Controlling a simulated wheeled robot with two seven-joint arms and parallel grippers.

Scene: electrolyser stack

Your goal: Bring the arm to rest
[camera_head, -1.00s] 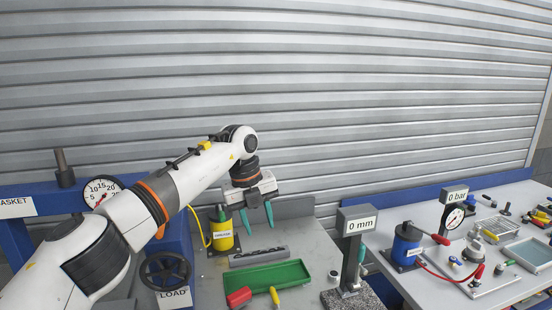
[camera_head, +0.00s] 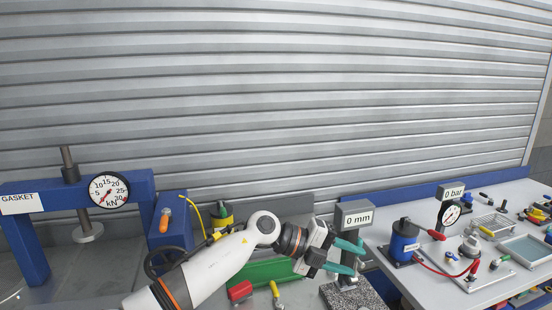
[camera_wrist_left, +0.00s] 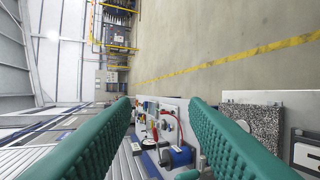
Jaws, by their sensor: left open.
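My left arm comes in low from the bottom left in the head view. Its left gripper (camera_head: 349,256) points to the right, with its two teal fingers apart and nothing between them. The fingers overlap the stand of the 0 mm gauge (camera_head: 357,219) in the picture; I cannot tell whether they touch it. In the left wrist view the two teal fingers (camera_wrist_left: 160,140) are wide apart, with the bench and floor seen between them. My right gripper is not in view.
A blue press with a kN dial (camera_head: 109,189) stands at left. The right bench holds a blue pump (camera_head: 405,243), a 0 bar gauge (camera_head: 453,194) and small parts.

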